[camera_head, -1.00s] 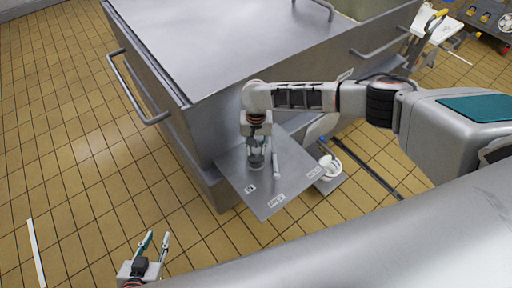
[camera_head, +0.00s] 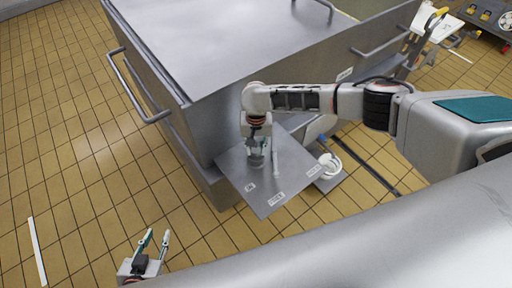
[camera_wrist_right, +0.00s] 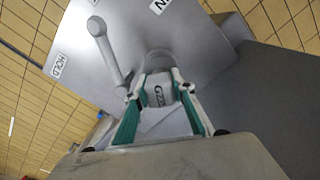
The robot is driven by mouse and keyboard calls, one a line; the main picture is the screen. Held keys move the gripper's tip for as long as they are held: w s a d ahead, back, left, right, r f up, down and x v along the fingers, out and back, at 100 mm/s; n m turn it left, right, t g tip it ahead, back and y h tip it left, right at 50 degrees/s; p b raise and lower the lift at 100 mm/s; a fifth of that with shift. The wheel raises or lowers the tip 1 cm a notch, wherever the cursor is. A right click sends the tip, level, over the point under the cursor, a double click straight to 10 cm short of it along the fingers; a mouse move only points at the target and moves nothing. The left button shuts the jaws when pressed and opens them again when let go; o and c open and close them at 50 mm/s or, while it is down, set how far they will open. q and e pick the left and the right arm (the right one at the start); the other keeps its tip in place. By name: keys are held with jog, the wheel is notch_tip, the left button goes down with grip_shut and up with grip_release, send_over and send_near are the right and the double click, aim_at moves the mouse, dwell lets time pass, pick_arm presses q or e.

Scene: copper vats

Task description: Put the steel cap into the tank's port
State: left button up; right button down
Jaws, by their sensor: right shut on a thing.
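My right gripper (camera_head: 257,154) points down over the grey steel panel (camera_head: 268,195) on the side of the big tank (camera_head: 225,100). A rounded grey metal part (camera_wrist_right: 158,62) shows just beyond the fingertips. I cannot tell whether it belongs to the cap or to a port in the panel. The port opening is hidden. My left gripper (camera_head: 155,240) is open and empty at the lower left, over the floor.
A lever handle (camera_wrist_right: 105,45) stands up from the panel, close beside the right gripper. The panel carries small white labels. A white round item (camera_head: 328,165) sits on a low shelf right of the panel. A rail handle (camera_head: 140,95) juts from the tank's left side. Tiled floor (camera_head: 60,150) is mostly clear.

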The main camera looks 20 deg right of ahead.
jog(key=c, duration=1.6)
grip_release()
notch_tip(320, 180, up, 12)
jog(key=shift+r, duration=0.1)
jog(key=s+a+f+n+t+y, duration=0.2)
jog(key=s+a+f+y, duration=0.25)
jog(key=a, duration=0.55)
jog(key=s+a+f+n+t+y, duration=0.2)
jog(key=s+a+f+n+y, duration=0.15)
jog(key=s+a, duration=0.4)
jog(key=s+d+f+t+h, duration=0.1)
jog(key=s+d+t, duration=0.1)
jog(key=d, duration=0.5)
jog(key=s+d+f+n+t+h, duration=0.1)
jog(key=s+d+t+h, duration=0.1)
jog(key=s+d, duration=0.2)
jog(key=s+d+f+n+t+h, duration=0.1)
jog(key=s+d+f+t+h, duration=0.1)
jog(key=d, duration=0.8)
jog(key=shift+s+d+t, duration=0.35)
jog(key=shift+s+t, duration=0.15)
jog(key=shift+s, duration=0.3)
